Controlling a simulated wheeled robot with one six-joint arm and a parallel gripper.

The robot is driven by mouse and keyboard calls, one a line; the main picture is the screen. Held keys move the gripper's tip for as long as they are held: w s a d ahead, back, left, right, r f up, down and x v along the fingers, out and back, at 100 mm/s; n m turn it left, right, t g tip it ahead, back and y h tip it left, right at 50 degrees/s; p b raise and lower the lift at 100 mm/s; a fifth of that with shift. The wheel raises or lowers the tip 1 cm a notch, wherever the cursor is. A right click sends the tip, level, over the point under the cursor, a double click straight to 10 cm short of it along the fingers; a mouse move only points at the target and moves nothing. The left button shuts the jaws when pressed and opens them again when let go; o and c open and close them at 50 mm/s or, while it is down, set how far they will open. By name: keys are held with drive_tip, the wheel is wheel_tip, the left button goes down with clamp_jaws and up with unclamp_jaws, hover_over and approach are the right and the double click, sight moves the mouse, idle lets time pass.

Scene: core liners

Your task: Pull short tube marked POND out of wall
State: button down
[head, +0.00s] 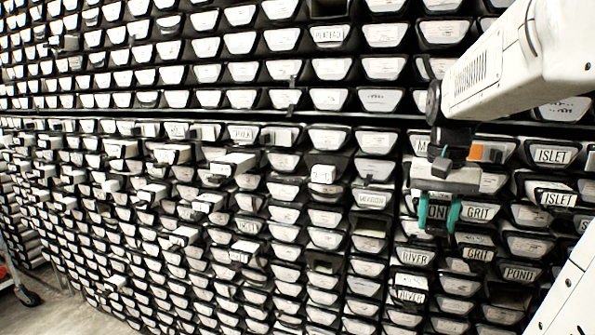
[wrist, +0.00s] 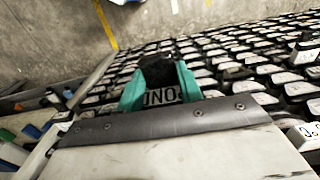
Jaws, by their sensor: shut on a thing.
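A tube with a white end label reading in part "ON" (head: 437,212), apparently POND, sits in the wall between the teal fingers of my gripper (head: 438,220). In the wrist view the fingers (wrist: 160,88) are on either side of the same label (wrist: 160,97), which appears upside down. My gripper is shut on this tube. Its ends are partly covered by the fingers, and I cannot tell how far it stands out of the wall. Another tube marked POND (head: 519,274) sits lower right, apart from my gripper.
Tubes marked GRIT (head: 479,213) and RIVER (head: 413,257) are close beside and below. ISLET tubes (head: 553,156) are at the right. Several tubes stick out of the wall at mid-left (head: 232,163). Bare floor (wrist: 50,40) shows in the wrist view.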

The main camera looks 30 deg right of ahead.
drive_tip(key=c, duration=0.9)
unclamp_jaws()
drive_tip(key=shift+o, duration=0.2)
